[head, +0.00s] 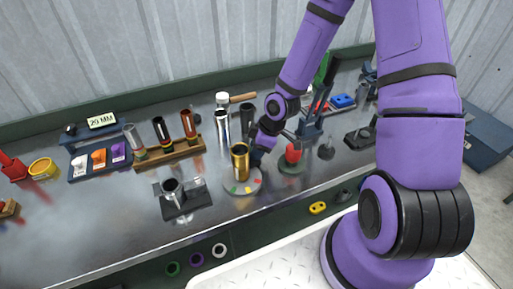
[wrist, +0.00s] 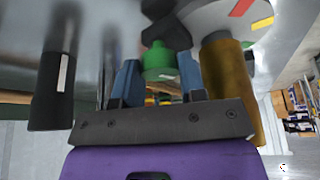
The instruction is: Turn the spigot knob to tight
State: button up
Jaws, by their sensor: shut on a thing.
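In the wrist view a green piece (wrist: 165,62), which I take to be the spigot knob, sits between the two blue fingers of my gripper (wrist: 160,78). The fingers are shut on it. A dark lobed part (wrist: 160,25) adjoins it. Beside it a gold cylinder (wrist: 228,85) stands on a pale disc (wrist: 215,17) with red and yellow marks. In the head view my gripper (head: 259,151) is low over the bench, just behind the gold cylinder (head: 240,163) on the marked disc (head: 243,190). There the green piece is hidden, and its turn angle cannot be told.
A dark cylinder with a white label (wrist: 58,85) is near my gripper in the wrist view. A red piece on a green base (head: 292,155) stands right of it. A wooden rack of tubes (head: 170,153) and a clamp block (head: 185,202) are left.

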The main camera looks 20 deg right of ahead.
jog(key=shift+a+m+t+h, duration=0.1)
jog(key=shift+m+t+h, duration=0.35)
jog(key=shift+m, duration=1.25)
jog(key=shift+m+t, duration=0.25)
jog(key=shift+m, duration=0.05)
jog(key=o, duration=0.9)
